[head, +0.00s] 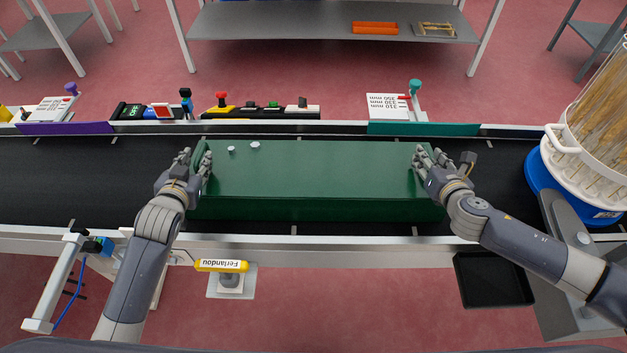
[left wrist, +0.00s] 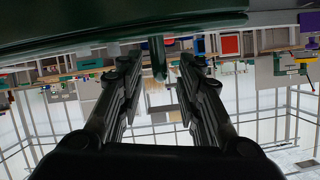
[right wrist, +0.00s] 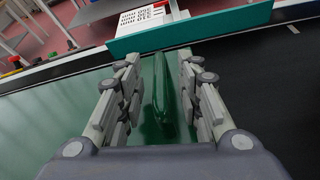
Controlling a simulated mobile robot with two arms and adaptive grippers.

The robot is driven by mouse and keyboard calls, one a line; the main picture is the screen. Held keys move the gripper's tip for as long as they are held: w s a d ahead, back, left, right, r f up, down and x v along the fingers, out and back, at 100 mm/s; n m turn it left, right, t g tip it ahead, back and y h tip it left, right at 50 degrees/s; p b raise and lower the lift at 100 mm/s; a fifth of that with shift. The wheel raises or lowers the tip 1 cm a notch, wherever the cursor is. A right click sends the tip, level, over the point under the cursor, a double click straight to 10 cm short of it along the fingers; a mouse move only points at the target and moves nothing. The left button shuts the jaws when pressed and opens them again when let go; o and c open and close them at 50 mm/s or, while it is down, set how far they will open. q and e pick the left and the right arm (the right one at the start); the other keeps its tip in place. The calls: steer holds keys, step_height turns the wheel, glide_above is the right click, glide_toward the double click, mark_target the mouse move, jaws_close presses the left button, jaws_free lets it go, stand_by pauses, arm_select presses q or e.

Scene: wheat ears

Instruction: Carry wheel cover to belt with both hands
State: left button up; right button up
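The wheel cover (head: 310,175) is a long dark green box shape with a flat top, lying level along the black belt (head: 80,175). I cannot tell whether its underside touches the belt. My left gripper (head: 208,162) is at its left end and my right gripper (head: 418,162) at its right end. In the left wrist view the fingers (left wrist: 158,70) stand apart, with a narrow green piece between them and the cover's dark edge above. In the right wrist view the fingers (right wrist: 165,85) stand apart on both sides of a green upright ridge (right wrist: 160,100). Finger contact is not clear.
Two small pale round pieces (head: 255,145) sit on the cover's top. A control panel (head: 262,112) and a teal-edged sign (head: 390,105) stand behind the belt. A white holder with wheat ears (head: 590,165) stands at the right. A black tray (head: 493,280) is at the front.

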arm_select(q)
steer(key=v, duration=0.9)
arm_select(e)
steer(key=v, duration=1.2)
steer(key=shift+a, duration=0.1)
